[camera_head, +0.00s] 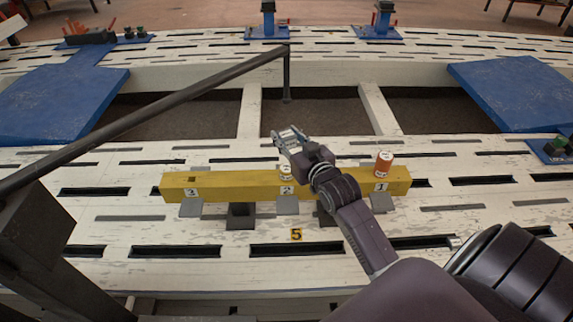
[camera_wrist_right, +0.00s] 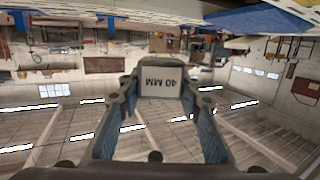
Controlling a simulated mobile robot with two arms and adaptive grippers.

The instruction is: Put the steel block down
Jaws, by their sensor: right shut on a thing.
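My right gripper (camera_head: 291,136) is raised above and behind the middle of the yellow beam (camera_head: 235,186). It is shut on the steel block (camera_wrist_right: 161,83), a grey block marked "40 MM". In the right wrist view the block sits between the two fingertips of the right gripper (camera_wrist_right: 160,92), with only the workshop's background around it. In the head view the block is too small and covered by the fingers to make out clearly. My left gripper is not in view.
The beam has labels 1, 2 and 3. An orange and white cylinder (camera_head: 384,164) stands by label 1, a small pale one (camera_head: 286,172) by label 2. A yellow 5 tag (camera_head: 296,234) lies on the slotted white bench (camera_head: 190,235). A long dark bar (camera_head: 170,103) crosses the left side.

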